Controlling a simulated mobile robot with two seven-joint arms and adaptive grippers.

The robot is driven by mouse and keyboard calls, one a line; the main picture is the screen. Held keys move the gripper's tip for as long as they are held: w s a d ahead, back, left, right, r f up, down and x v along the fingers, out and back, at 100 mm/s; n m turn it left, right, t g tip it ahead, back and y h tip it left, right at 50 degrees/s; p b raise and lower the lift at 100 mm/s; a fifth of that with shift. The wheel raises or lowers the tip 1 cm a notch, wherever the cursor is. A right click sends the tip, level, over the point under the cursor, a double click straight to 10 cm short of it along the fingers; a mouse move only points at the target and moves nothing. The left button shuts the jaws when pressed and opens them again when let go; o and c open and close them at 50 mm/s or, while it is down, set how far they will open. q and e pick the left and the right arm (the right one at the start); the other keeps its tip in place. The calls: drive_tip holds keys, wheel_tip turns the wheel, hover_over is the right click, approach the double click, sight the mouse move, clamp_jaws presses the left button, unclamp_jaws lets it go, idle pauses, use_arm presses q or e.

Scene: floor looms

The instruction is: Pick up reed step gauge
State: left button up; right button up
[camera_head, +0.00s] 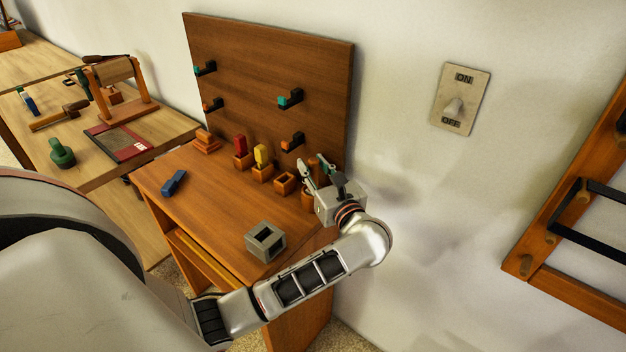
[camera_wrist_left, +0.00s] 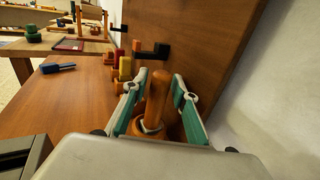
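No thing here is plainly marked as the reed step gauge. An upright orange-brown wooden piece with a rounded, peg-like top (camera_wrist_left: 157,95) stands between the fingers of my left gripper (camera_head: 318,170). The fingers are open on both sides of it, with gaps in the left wrist view. A small stepped orange wooden block (camera_head: 207,143) sits at the back left of the bench top (camera_head: 215,205). I cannot tell which of these is the gauge. My right gripper is not in view.
An upright board (camera_head: 270,80) with several pegs backs the bench. Red (camera_head: 241,146) and yellow (camera_head: 261,155) pieces stand in wooden holders before it. A grey hollow block (camera_head: 265,241) and a blue item (camera_head: 174,183) lie on the bench. The wall is close on the right.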

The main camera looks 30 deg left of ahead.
use_arm(q)
clamp_jaws()
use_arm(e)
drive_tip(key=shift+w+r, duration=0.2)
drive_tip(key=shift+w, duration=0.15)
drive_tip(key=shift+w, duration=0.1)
